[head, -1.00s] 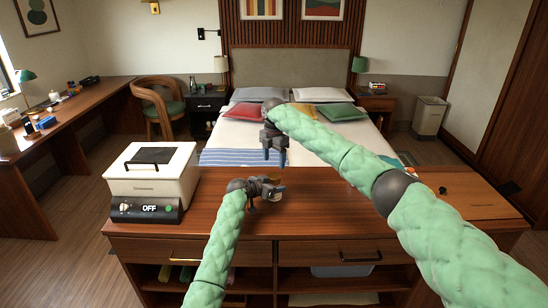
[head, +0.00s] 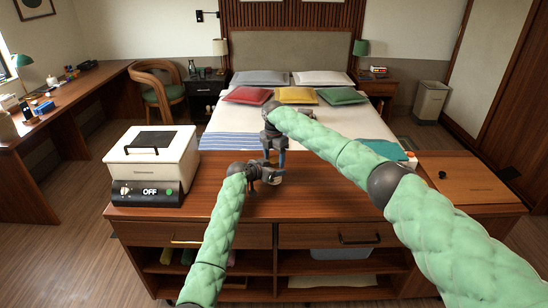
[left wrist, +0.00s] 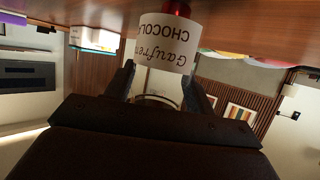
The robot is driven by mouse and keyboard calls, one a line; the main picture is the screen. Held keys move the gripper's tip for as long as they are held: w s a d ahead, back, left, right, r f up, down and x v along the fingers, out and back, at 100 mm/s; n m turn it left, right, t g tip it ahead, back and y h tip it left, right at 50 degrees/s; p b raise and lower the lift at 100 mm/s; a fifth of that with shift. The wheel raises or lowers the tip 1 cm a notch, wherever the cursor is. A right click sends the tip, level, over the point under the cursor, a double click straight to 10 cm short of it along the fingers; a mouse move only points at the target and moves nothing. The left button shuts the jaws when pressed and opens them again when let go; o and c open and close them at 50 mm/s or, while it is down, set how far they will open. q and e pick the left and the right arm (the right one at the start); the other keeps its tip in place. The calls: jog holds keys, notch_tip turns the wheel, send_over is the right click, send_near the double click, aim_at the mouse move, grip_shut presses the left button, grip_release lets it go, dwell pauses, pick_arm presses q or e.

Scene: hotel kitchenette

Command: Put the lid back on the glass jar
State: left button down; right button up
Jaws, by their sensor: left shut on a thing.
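My left gripper (head: 268,177) is shut on a small jar with a white label (head: 275,181), low over the dresser top. In the left wrist view the picture is upside down; the jar's label (left wrist: 163,42) shows dark lettering between the two fingers, with a red part at its counter-side end. My right gripper (head: 274,167) points down just above the jar and left gripper. Its fingertips are small and partly overlap the left gripper, so whether it holds a lid is unclear. I cannot make out the lid.
A cream box-shaped appliance (head: 150,160) marked OFF stands at the dresser's left. The dresser top (head: 340,195) is clear in the middle. A small black knob-like thing (head: 442,175) sits at the right, and a teal item (head: 383,151) lies behind my right arm.

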jog(key=c, duration=0.9)
jog(key=shift+o, duration=0.2)
jog(key=m, duration=0.3)
jog(key=shift+m, duration=0.3)
jog(key=m, duration=0.3)
jog(key=o, duration=1.1)
jog(key=shift+r, duration=0.1)
jog(key=shift+r, duration=2.15)
jog(key=shift+c, duration=0.5)
